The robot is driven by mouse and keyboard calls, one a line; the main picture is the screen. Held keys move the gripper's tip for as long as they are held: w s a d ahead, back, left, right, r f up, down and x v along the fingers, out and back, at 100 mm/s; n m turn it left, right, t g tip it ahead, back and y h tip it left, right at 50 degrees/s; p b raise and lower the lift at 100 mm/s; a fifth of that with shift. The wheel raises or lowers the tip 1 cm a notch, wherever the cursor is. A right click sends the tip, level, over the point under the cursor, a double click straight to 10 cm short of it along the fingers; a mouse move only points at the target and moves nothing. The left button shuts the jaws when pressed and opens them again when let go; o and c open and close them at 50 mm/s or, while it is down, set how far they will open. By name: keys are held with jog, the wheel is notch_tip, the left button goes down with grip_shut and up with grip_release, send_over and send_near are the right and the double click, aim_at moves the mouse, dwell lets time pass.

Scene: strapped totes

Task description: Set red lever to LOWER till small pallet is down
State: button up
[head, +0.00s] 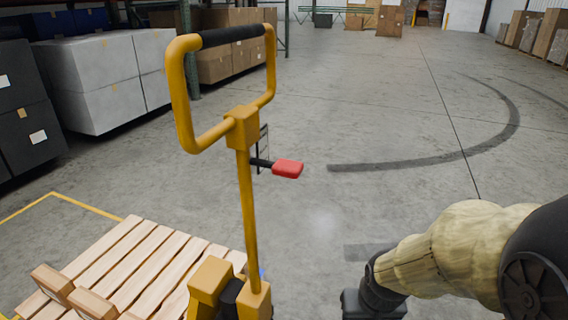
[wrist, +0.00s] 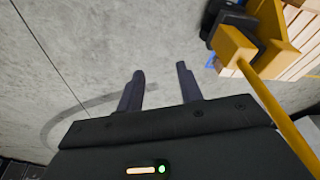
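The red lever (head: 287,169) sticks out to the right from the yellow handle post (head: 247,200) of a pallet jack, on a short black stem. I cannot see the lever in the wrist view. The small wooden pallet (head: 130,262) is at the lower left, by the jack's yellow base (head: 212,282); whether it is raised is unclear. In the wrist view my gripper (wrist: 160,75) has its two dark fingers apart with bare floor between them. The yellow post (wrist: 275,110) and the jack's base (wrist: 237,45) are to the right of the fingers, not touched.
The looped yellow handle with a black grip (head: 232,35) rises above the lever. Grey wrapped boxes (head: 105,100) and dark totes (head: 30,140) stand at the left. The floor (head: 400,130) right of the jack is open. Cartons (head: 550,35) line the far right.

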jog(key=shift+s, duration=0.1)
jog(key=o, duration=0.6)
jog(key=w+d+r+n+t+p, duration=0.1)
jog(key=w+r+p, duration=0.1)
jog(key=w, duration=0.2)
jog(key=w+d+r+n+t+p, duration=0.1)
jog(key=w+r+p, duration=0.1)
jog(key=w+p, duration=0.1)
jog(key=w+d+r+n+t+p, duration=0.1)
jog(key=w+r+t+p, duration=0.1)
jog(key=w, duration=0.2)
jog(key=shift+w+d+r, duration=0.2)
jog(key=shift+w+d, duration=0.1)
jog(key=shift+o, duration=0.2)
jog(key=w+a+r+n+t+y+p, duration=0.1)
jog(key=w+r+n+t+y+p, duration=0.2)
jog(key=w+r+n+y+p, duration=0.25)
jog(key=s+a+r+n+g+y+p, duration=0.1)
jog(key=s+r+n+y+p, duration=0.1)
jog(key=r+y+p, duration=0.3)
jog(key=s+a+r+n+g+y+p, duration=0.1)
jog(key=a+r+n+g+y+p, duration=0.1)
jog(key=r+y+p, duration=0.3)
notch_tip(320, 180, up, 2)
jog(key=shift+s+r+n+y, duration=0.15)
jog(key=shift+s+n+y, duration=0.2)
jog(key=shift+n+y, duration=0.4)
jog(key=shift+s, duration=0.1)
